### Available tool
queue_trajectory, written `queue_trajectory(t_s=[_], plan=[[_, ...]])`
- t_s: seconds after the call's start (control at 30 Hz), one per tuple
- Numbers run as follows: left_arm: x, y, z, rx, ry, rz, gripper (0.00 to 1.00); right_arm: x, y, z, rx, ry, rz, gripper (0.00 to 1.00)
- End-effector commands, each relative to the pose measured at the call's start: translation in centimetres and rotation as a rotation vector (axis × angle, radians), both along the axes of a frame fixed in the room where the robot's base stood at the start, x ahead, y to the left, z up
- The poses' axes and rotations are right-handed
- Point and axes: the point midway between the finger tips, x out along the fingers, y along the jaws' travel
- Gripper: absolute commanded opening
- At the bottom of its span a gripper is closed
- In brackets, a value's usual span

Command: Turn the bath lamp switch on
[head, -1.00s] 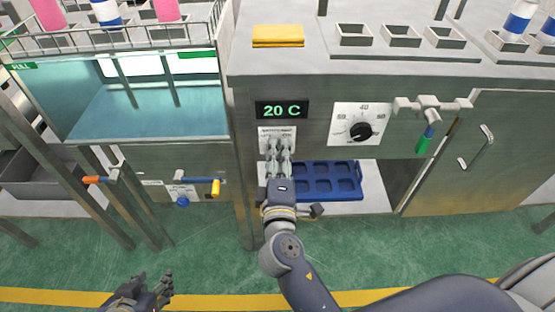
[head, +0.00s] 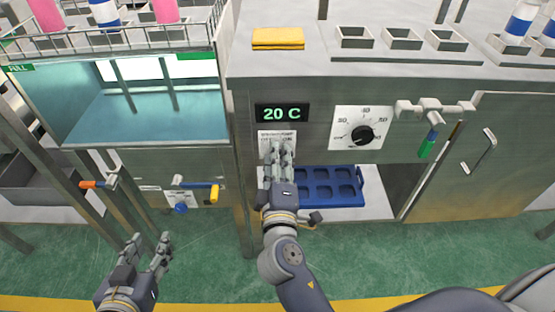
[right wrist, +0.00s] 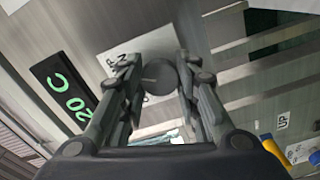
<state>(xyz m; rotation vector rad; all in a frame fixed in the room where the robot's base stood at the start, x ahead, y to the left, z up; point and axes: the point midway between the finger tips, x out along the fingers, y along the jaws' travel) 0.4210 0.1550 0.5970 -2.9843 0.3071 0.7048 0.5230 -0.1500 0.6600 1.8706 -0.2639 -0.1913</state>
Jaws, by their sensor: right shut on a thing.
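A small round grey switch knob (right wrist: 160,77) sits on a white label plate (head: 277,137) below the green 20 C display. The label's print is too small to read in the head view. My right gripper (head: 279,152) is at this plate, its fingers hiding the knob in the head view. In the right wrist view the right gripper (right wrist: 157,72) has one finger on each side of the knob and is shut on it. My left gripper (head: 149,245) is open and empty, low at the left over the floor. The knob's setting cannot be told.
The 20 C display (head: 282,113) is just above the plate. A dial (head: 362,135) is to the right. A blue tray (head: 333,187) lies in the opening below. A water bath (head: 150,115) is at the left, with valves under it. A yellow cloth (head: 278,38) lies on top.

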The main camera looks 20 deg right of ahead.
Motion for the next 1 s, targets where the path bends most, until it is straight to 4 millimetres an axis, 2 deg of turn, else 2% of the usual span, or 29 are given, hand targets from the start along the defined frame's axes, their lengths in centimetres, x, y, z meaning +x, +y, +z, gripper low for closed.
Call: queue_trajectory(t_s=[0.03, 0.07, 0.13, 0.17, 0.47, 0.63, 0.77, 1.0], plan=[[0.0, 0.0, 0.0, 0.0, 0.0, 0.0, 0.4, 0.0, 0.0, -0.1, 0.003, 0.001, 0.0, 0.06], [0.0, 0.0, 0.0, 0.0, 0.001, 0.0, 0.4, 0.0, 0.0, -0.1, 0.003, 0.001, 0.0, 0.32], [0.0, 0.0, 0.0, 0.0, 0.001, 0.0, 0.4, 0.0, 0.0, -0.1, 0.003, 0.001, 0.0, 0.48], [0.0, 0.0, 0.0, 0.0, 0.001, 0.0, 0.4, 0.0, 0.0, -0.1, 0.003, 0.002, 0.0, 0.51], [0.0, 0.0, 0.0, 0.001, 0.002, 0.001, 0.4, 0.0, 0.0, 0.0, 0.001, 0.001, 0.0, 0.51], [0.0, 0.1, 0.0, 0.001, 0.001, 0.001, 0.4, -0.9, 0.3, -0.2, 0.002, 0.004, 0.0, 0.51], [0.0, 0.0, 0.0, 0.001, 0.001, 0.001, 0.4, -2.8, 0.8, -0.2, 0.002, 0.005, 0.001, 0.51], [0.0, 0.0, 0.0, 0.0, 0.001, 0.0, 0.4, -7.2, 2.1, -0.2, 0.002, 0.005, 0.002, 0.51]])
